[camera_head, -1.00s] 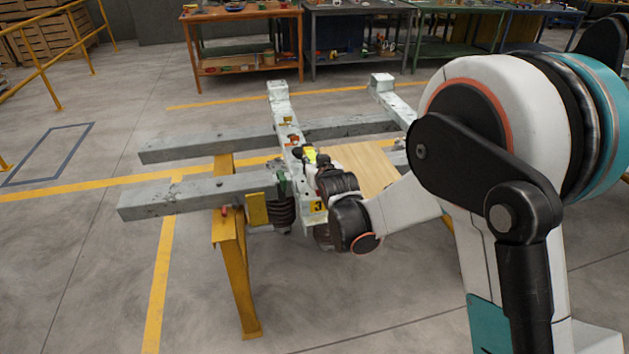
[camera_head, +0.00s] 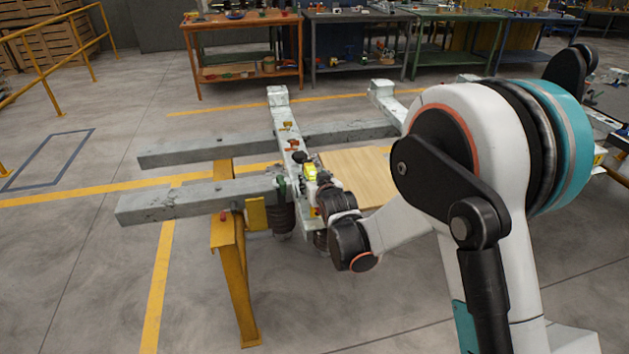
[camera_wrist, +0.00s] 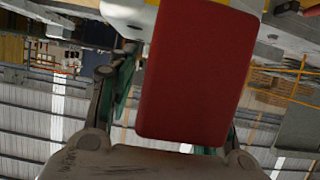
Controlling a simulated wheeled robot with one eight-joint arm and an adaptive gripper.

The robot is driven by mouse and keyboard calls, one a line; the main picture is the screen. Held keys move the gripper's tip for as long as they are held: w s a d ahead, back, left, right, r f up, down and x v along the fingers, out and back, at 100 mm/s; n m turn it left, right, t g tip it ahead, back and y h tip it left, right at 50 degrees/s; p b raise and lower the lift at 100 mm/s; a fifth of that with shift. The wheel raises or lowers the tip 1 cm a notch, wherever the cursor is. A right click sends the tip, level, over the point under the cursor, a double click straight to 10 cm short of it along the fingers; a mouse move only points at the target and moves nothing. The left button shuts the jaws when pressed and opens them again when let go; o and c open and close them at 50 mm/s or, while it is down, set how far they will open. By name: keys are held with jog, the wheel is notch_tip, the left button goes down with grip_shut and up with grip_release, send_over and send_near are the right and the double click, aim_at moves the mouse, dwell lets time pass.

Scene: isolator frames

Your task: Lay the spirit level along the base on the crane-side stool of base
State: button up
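The base (camera_head: 283,112) is a long pale steel piece lying across two grey beams in the head view. Small orange and yellow items show on its top. My gripper (camera_head: 312,180) is low over its near part, largely hidden by my wrist, beside a bright yellow piece (camera_head: 310,172). In the wrist view, a red block-like thing (camera_wrist: 195,75) fills the middle in front of my gripper (camera_wrist: 175,95). One finger shows at its left; the other is mostly hidden behind it. I cannot tell whether this red thing is the spirit level, or whether the fingers grip it.
Two grey beams (camera_head: 170,203) rest on a yellow trestle (camera_head: 236,285). A light wooden board (camera_head: 355,175) lies right of the base. A second pale piece (camera_head: 383,95) stands beyond it. Workbenches (camera_head: 240,20) line the back. The floor at the left is open.

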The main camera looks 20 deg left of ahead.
jog(key=shift+s+r, duration=0.15)
jog(key=p+v, duration=0.4)
jog(key=v, duration=0.7)
jog(key=shift+s+d, duration=0.25)
jog(key=shift+s, duration=0.05)
jog(key=shift+r, duration=0.1)
